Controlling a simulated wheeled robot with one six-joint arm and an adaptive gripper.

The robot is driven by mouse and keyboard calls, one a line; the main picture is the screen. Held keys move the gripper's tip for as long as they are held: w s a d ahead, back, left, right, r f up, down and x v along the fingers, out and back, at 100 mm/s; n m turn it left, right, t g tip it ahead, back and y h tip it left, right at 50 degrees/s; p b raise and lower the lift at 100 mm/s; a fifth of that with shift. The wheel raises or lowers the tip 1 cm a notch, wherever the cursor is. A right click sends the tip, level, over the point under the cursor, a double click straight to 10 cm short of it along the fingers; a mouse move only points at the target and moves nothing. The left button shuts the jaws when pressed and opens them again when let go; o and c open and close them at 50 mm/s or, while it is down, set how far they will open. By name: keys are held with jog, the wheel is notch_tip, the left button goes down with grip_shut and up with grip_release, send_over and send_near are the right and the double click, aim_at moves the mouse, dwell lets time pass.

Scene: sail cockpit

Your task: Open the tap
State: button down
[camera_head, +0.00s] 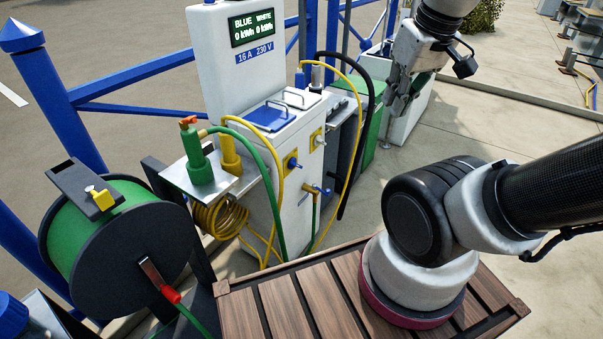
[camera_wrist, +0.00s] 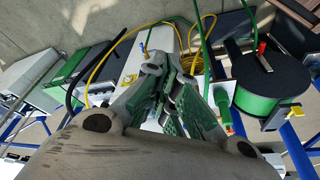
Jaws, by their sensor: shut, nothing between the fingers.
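The tap (camera_head: 317,190) is a small brass spigot with a blue handle, low on the front of the white pedestal (camera_head: 292,215). A green hose hangs below it. I cannot tell from here how its handle is turned. My gripper (camera_head: 398,108) is at the upper right of the head view, well apart from the tap, and holds nothing. In the wrist view its fingers (camera_wrist: 172,75) are shut and cover part of the pedestal. A small blue spot by the pedestal edge there may be the tap, but it is too small to be sure.
Two knobs on yellow plates (camera_head: 293,162) sit above the tap. A green hose reel (camera_head: 110,245) stands at left, and a green bottle-like fitting (camera_head: 198,165) on a metal shelf. Open paving lies at right.

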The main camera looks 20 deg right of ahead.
jog(key=w+a+f+n+h, duration=0.1)
jog(key=w+f+n+h, duration=0.5)
jog(key=f, duration=1)
jog(key=w+a+f+n+h, duration=0.2)
jog(key=w+f+n+h, duration=0.35)
jog(key=f, duration=1.15)
jog(key=w+a+f+n+h, duration=0.1)
jog(key=w+f+n+h, duration=0.35)
jog(key=f+n, duration=0.85)
jog(key=w+a+f+t+y, duration=0.4)
jog(key=w+a+f, duration=0.2)
jog(key=w+f, duration=0.15)
jog(key=r+x, duration=0.2)
jog(key=x, duration=1.1)
jog(key=shift+w+d+m, duration=0.45)
jog(key=shift+w+d, duration=0.05)
jog(key=shift+d, duration=0.1)
jog(key=shift+d+f+g, duration=0.1)
jog(key=shift+g, duration=0.2)
